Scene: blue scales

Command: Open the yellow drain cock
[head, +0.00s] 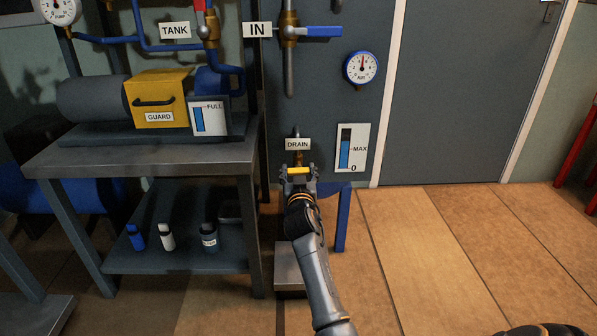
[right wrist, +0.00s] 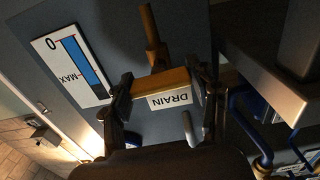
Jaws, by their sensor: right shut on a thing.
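The yellow drain cock handle (head: 299,170) sits low on the grey panel, just under the DRAIN label (head: 298,144). It lies crosswise to its brass pipe. My right gripper (head: 298,176) reaches up to it from below, with a finger at each end of the handle. In the right wrist view, which is upside down, the handle (right wrist: 163,82) spans between the fingers of my right gripper (right wrist: 158,90), and the brass pipe (right wrist: 153,40) runs away from it. My right gripper is shut on the handle. My left gripper is not in view.
A level gauge marked MAX and 0 (head: 352,148) is right of the cock. A steel bench (head: 140,157) with a yellow guard box (head: 157,85) stands left. A blue-handled IN valve (head: 318,32) and AIR dial (head: 361,68) are above.

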